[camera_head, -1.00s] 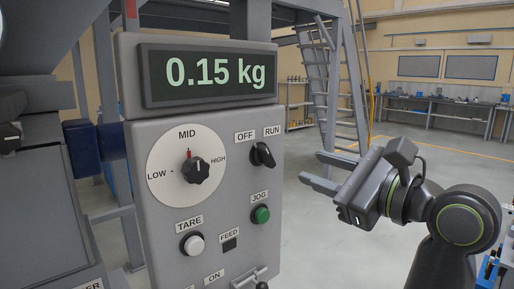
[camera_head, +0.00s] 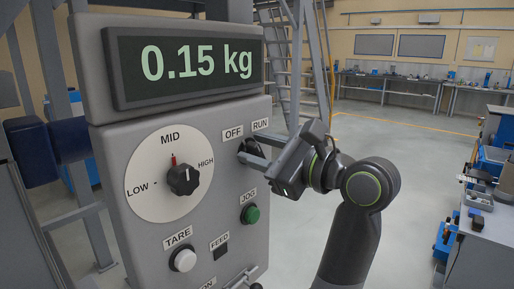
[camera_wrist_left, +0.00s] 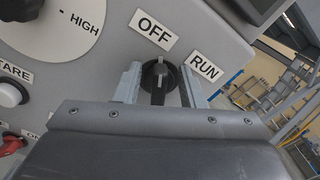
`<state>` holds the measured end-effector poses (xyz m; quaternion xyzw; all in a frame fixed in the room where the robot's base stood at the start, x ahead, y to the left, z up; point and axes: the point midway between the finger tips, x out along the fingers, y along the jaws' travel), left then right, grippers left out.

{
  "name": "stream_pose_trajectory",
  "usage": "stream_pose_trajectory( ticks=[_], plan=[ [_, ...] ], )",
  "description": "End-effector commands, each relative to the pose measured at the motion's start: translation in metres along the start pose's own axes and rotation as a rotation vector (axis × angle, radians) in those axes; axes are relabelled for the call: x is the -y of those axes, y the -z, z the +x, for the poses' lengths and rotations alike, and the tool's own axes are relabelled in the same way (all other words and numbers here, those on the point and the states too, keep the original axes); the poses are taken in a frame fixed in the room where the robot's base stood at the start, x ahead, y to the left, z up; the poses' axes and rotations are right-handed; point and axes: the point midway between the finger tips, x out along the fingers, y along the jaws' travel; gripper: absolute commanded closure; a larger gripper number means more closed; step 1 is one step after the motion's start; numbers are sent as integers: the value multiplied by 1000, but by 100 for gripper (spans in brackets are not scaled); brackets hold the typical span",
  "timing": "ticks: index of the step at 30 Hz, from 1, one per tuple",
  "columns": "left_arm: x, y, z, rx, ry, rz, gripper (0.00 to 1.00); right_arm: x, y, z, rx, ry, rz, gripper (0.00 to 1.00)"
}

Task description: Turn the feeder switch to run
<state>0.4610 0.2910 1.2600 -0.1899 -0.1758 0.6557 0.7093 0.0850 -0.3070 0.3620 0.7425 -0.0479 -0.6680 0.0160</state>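The feeder switch is a black knob with a white mark, below the OFF (camera_head: 233,132) and RUN (camera_head: 260,124) labels on the grey control panel. In the left wrist view the knob (camera_wrist_left: 158,76) has its white mark towards the OFF label (camera_wrist_left: 153,28), and the RUN label (camera_wrist_left: 204,66) is to its right. My left gripper (camera_head: 254,153) is at the switch and hides part of it in the head view. In the wrist view its open fingers (camera_wrist_left: 160,88) stand on either side of the knob; whether they touch it is unclear. My right gripper is not in view.
The panel also has a LOW-MID-HIGH dial (camera_head: 183,180), a green JOG button (camera_head: 250,214), a white TARE button (camera_head: 183,260) and a display (camera_head: 190,68) reading 0.15 kg. A bench with blue items (camera_head: 482,200) stands at the right. Open floor lies between.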

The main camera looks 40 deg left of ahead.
Motion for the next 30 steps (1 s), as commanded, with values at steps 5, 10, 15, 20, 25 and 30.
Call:
stream_pose_trajectory(
  ticks=[5, 10, 15, 20, 25, 30],
  plan=[
    [0, 0, 0, 0, 0, 0, 82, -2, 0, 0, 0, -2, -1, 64],
    [0, 0, 0, 0, 0, 2, 91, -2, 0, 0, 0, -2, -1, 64],
    [1, -1, 0, 0, 0, 27, 91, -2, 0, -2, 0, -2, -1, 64],
    [3, -2, 0, 0, 0, 95, 91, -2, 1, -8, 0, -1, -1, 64],
    [5, -2, 0, 0, 0, 219, 91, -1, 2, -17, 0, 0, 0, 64],
    [8, -2, 0, 1, 0, 377, 91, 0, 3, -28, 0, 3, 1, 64]
  ],
)
